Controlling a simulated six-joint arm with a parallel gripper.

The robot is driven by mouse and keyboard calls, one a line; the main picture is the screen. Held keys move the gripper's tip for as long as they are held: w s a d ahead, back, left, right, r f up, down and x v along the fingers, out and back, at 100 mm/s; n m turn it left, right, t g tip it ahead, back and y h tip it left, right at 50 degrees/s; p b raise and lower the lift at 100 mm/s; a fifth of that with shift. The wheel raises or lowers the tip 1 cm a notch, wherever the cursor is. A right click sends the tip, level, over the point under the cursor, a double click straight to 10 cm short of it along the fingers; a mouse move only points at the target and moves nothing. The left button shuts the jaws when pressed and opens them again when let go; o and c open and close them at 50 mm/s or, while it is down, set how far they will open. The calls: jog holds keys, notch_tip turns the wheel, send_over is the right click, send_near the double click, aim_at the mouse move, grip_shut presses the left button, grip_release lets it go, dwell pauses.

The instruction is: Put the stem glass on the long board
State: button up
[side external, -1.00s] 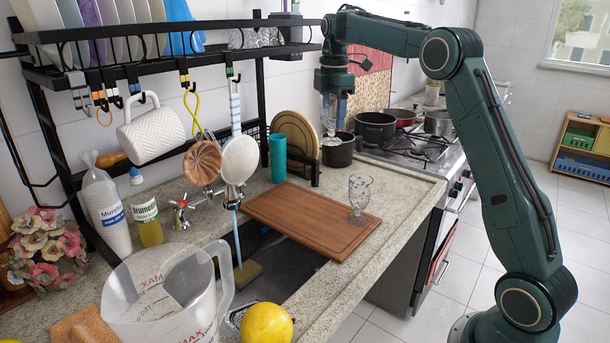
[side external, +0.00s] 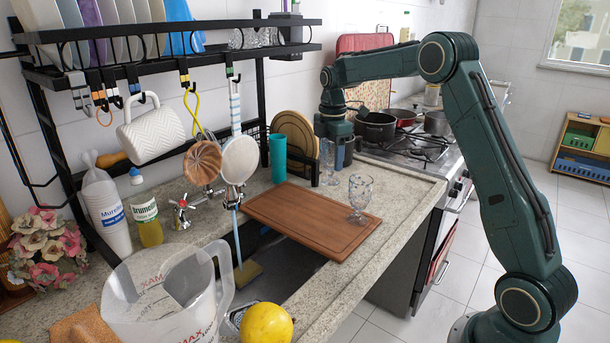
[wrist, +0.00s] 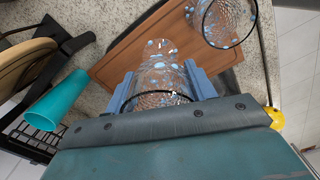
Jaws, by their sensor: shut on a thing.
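My gripper (side external: 330,150) points down and is shut on a clear patterned stem glass (side external: 328,168), held upright behind the long board's back edge. In the wrist view this glass (wrist: 158,72) sits between the blue fingers, overlapping the board's edge in the picture. I cannot tell whether its foot touches anything. The long board (side external: 290,222) is brown wood with a groove, lying across the sink opening; it also shows in the wrist view (wrist: 125,58). A second, similar stem glass (side external: 360,192) stands upright on the board's right part.
A teal cup (side external: 278,158) and round boards (side external: 293,135) stand left of my gripper. Pots (side external: 374,127) on the stove are behind it. The black rack (side external: 262,95) with hanging utensils is at left. The board's left and middle are clear.

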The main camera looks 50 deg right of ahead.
aim_at(330, 171)
jog(key=shift+f, duration=2.15)
jog(key=shift+f, duration=0.1)
jog(key=shift+f, duration=2)
jog(key=shift+f, duration=0.1)
jog(key=o, duration=1.1)
notch_tip(330, 171, up, 12)
